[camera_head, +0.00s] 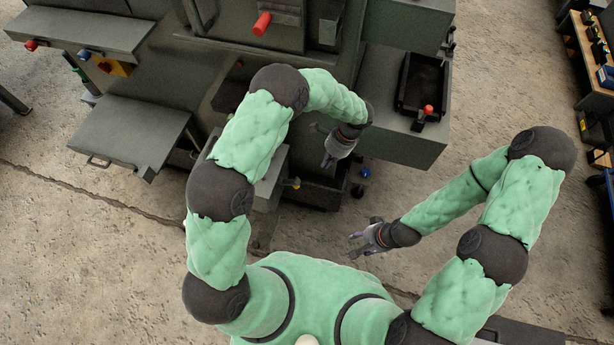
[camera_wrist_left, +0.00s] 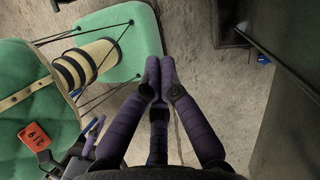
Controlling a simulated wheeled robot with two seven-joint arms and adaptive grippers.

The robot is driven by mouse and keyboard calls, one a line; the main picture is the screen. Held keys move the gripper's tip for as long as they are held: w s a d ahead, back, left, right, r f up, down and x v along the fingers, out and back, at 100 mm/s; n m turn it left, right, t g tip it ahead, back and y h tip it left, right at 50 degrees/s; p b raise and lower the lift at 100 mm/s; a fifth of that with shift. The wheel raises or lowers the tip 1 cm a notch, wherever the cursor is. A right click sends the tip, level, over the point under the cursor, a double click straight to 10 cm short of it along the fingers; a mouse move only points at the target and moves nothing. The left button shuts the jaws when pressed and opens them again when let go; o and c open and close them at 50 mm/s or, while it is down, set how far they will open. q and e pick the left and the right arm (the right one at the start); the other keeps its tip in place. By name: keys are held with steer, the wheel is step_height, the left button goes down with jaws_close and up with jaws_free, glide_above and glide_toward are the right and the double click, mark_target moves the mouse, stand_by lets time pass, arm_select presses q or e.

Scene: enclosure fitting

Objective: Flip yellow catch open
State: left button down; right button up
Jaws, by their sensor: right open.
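A small yellow piece (camera_head: 296,183), which looks like the yellow catch, shows in the head view at the side of a grey panel, left of my left gripper. It is too small to tell whether it is open or shut. My left gripper (camera_head: 329,161) points down over the dark open bin, to the right of and above the yellow piece in the picture. In the left wrist view its purple fingers (camera_wrist_left: 160,68) are together with nothing seen between them. My right gripper (camera_head: 356,244) is open and empty over the floor. The yellow piece is not clear in the wrist view.
A grey panel (camera_head: 132,131) juts out at left. The floor around my right gripper is clear.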

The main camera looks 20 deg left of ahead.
mark_target(291, 183)
arm_select(q)
steer(key=a+r+b+x, duration=0.1)
steer(key=a+b+x, duration=0.1)
steer(key=x, duration=1)
steer(key=shift+s+a+f+b, duration=0.35)
steer(key=shift+a+f+b, duration=0.1)
steer(key=shift+b, duration=0.4)
step_height(291, 183, down, 2)
steer(key=y+b, duration=0.1)
steer(key=b, duration=0.1)
steer(key=shift+b, duration=0.35)
steer(key=shift+r, duration=0.1)
